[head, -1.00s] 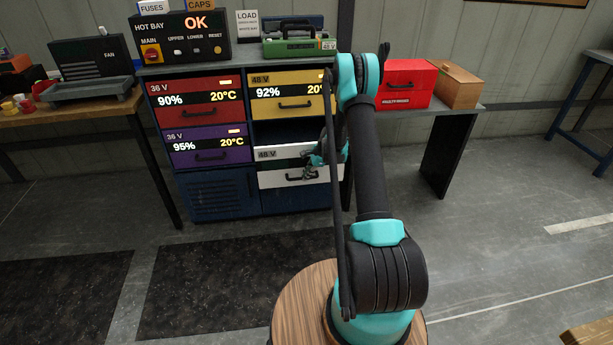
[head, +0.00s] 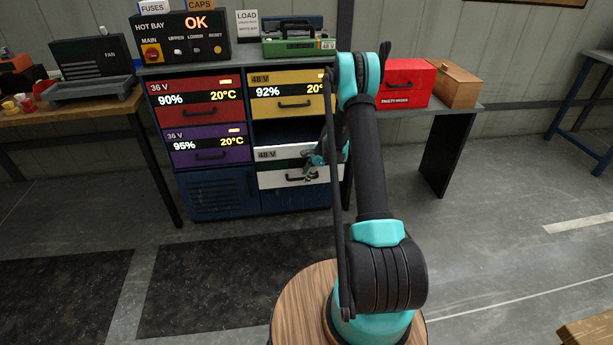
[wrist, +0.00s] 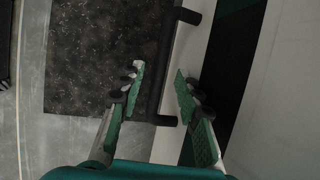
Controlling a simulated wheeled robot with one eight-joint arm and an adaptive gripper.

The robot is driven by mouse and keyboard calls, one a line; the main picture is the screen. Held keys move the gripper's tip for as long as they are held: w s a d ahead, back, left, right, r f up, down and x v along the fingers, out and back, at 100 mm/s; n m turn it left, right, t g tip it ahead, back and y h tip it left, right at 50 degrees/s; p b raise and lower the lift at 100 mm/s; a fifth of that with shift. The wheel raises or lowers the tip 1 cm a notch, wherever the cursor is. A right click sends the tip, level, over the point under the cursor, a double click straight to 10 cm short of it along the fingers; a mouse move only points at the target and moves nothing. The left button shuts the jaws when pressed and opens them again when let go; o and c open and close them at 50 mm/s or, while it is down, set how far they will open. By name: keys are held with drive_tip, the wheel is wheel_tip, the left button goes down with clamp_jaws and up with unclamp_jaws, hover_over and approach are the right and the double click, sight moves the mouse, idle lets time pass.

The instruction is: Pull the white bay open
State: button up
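The white bay (head: 273,180) is the lower right drawer of the cabinet, marked 48 V. Its front sits lower in the picture than the purple bay beside it, with a dark cavity above, so it appears pulled out. In the wrist view its black bar handle (wrist: 168,62) runs along a white face, between my gripper's (wrist: 160,82) two green-padded fingers. The fingers are apart, with visible space beside the bar. In the head view my gripper (head: 309,170) is at the handle, partly hidden by my arm.
The red bay (head: 188,117), purple bay (head: 185,160) and yellow bay (head: 290,115) are shut. A green 48 V battery pack (head: 290,47) stands on top. A red box (head: 405,82) and wooden box (head: 457,86) sit on the right bench. The floor in front is clear.

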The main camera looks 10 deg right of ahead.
drive_tip(key=v, duration=1.1)
drive_tip(key=shift+r, duration=0.3)
drive_tip(key=s+a+r+n+h, duration=0.1)
drive_tip(key=s+r+n, duration=0.3)
drive_tip(key=s+r, duration=0.4)
drive_tip(key=s+a+r+n+h, duration=0.1)
drive_tip(key=s+r+n, duration=0.35)
drive_tip(key=s, duration=0.55)
drive_tip(key=s+n+t+h, duration=0.2)
drive_tip(key=s+n, duration=0.7)
drive_tip(key=s, duration=1.5)
drive_tip(key=shift+r+h, duration=0.25)
drive_tip(key=shift+h, duration=0.05)
drive_tip(key=shift+w, duration=0.1)
